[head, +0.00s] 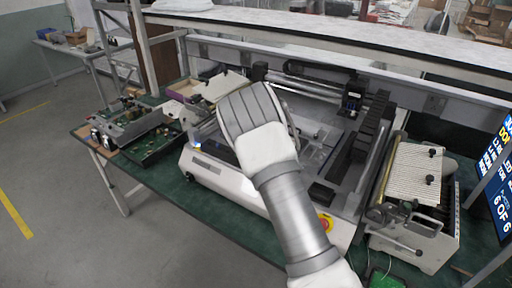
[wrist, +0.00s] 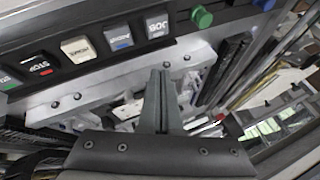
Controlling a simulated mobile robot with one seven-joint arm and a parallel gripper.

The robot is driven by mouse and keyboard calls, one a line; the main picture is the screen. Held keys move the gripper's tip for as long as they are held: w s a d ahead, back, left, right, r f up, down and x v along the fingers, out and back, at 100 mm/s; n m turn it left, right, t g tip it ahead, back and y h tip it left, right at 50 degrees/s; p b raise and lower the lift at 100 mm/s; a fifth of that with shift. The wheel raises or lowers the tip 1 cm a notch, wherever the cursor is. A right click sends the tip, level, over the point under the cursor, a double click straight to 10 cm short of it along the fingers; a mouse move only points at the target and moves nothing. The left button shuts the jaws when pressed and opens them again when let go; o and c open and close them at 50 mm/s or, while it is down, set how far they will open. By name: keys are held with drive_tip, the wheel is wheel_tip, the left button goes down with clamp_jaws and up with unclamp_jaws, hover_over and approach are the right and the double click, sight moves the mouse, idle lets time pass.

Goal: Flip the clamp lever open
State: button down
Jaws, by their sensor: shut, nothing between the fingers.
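My gripper shows in the wrist view (wrist: 161,80) with its two grey fingers together and nothing between them. The fingertips are just in front of a pale metal bracket with bolts, below a button panel; I cannot tell whether they touch it. In the head view my arm and hand cover the middle-left of the white machine (head: 224,175), and the fingertips are hidden. No clamp lever can be made out for certain in either view. A metal bar handle (head: 398,244) sits low on the device at the right; I cannot tell whether it is the clamp lever.
Green circuit boards and a grey housing (head: 135,125) lie on the left of the green bench. A red-and-yellow stop button (head: 326,223) is on the machine's front. A screen (head: 497,175) stands far right.

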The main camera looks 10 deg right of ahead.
drive_tip(key=s+a+r, duration=0.2)
drive_tip(key=a+r, duration=0.3)
drive_tip(key=r, duration=0.3)
drive_tip(key=shift+s+a+r+b, duration=0.2)
drive_tip(key=shift+s+b, duration=0.05)
drive_tip(key=shift+b, duration=0.05)
